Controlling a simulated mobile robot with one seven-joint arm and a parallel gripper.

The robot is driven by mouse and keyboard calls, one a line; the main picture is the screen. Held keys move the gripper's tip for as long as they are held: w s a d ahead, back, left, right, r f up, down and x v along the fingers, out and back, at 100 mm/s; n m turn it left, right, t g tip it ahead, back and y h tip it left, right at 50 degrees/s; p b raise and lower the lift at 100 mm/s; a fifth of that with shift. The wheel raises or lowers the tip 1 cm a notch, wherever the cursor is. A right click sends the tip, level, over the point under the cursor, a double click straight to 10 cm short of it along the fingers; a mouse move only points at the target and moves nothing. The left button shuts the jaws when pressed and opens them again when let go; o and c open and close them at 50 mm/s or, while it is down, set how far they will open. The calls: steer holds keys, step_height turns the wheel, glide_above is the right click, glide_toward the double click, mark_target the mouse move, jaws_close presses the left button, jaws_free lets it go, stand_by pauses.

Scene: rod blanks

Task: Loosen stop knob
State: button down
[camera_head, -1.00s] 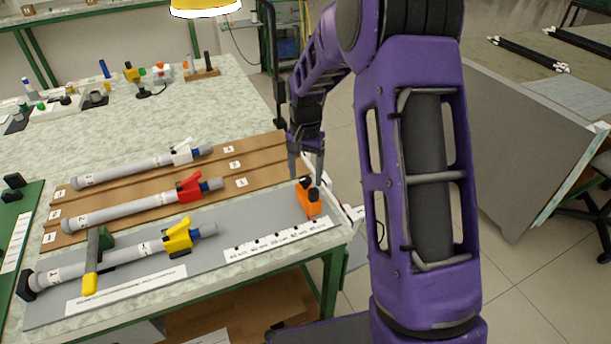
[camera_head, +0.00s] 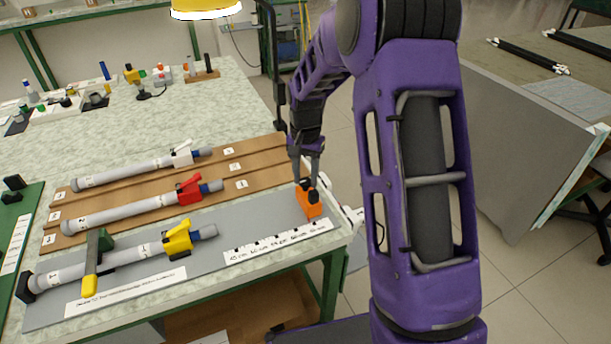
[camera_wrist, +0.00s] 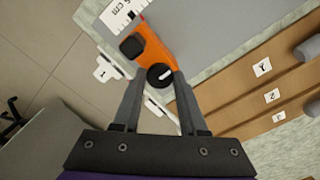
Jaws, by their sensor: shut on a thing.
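The stop (camera_head: 309,205) is an orange block at the right end of the grey measuring board, by the printed scale (camera_head: 277,243). It has a black knob with a white mark on top, seen in the wrist view (camera_wrist: 159,75), and a second black part (camera_wrist: 131,46) beside it. My gripper (camera_head: 307,182) points down over the stop. In the wrist view its two grey fingers (camera_wrist: 160,82) are closed on the knob from both sides. The fingers hide part of the knob in the head view.
A rod with a yellow clamp (camera_head: 177,238) lies on the grey board (camera_head: 200,256), held by a green clamp with a yellow handle (camera_head: 91,284). Rods with red (camera_head: 189,188) and white (camera_head: 182,155) clamps lie on the brown rack (camera_head: 262,178) behind. The bench edge is just right of the stop.

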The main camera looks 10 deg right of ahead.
steer(key=n+p, duration=0.1)
steer(key=n, duration=0.3)
steer(key=shift+r, duration=0.1)
steer(key=n+p, duration=0.1)
steer(key=n, duration=0.3)
steer(key=shift+n+p, duration=0.3)
steer(key=shift+p, duration=0.1)
steer(key=n+p, duration=0.1)
steer(key=n, duration=0.3)
steer(key=n+p, duration=0.1)
steer(key=n, duration=0.4)
steer(key=shift+p, duration=0.4)
steer(key=shift+c, duration=2.2)
jaws_free()
